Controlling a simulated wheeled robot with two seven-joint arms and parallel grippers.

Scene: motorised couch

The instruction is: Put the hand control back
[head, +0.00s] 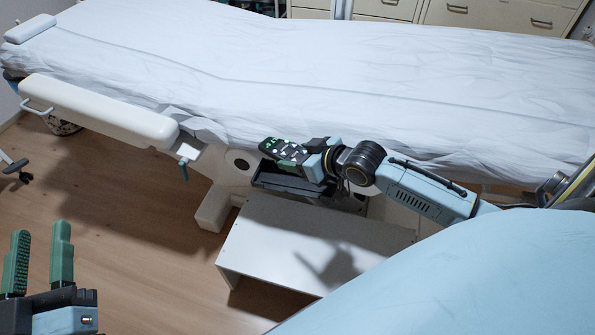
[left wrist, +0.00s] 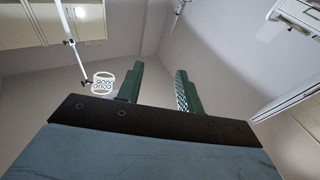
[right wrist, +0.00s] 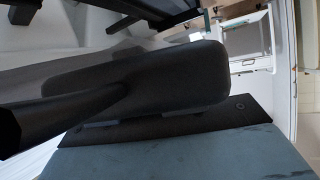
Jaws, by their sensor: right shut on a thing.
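The hand control (head: 284,150), dark with green and white buttons, is held at the side of the couch, just below the white sheet. My right gripper (head: 312,160) is shut on it. In the right wrist view the dark back of the hand control (right wrist: 170,78) and a thick cable fill much of the picture and hide the fingers. A black tray-like holder (head: 285,182) on the couch base lies just below the hand control; whether they touch I cannot tell. My left gripper (head: 40,262) is open and empty over the floor; its green fingers also show in the left wrist view (left wrist: 160,92).
The couch (head: 300,75) with a white sheet spans the back. A padded armrest (head: 100,108) sticks out at its left side. A white step (head: 300,240) stands on the floor below the holder. Wooden floor (head: 130,240) is free at the left.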

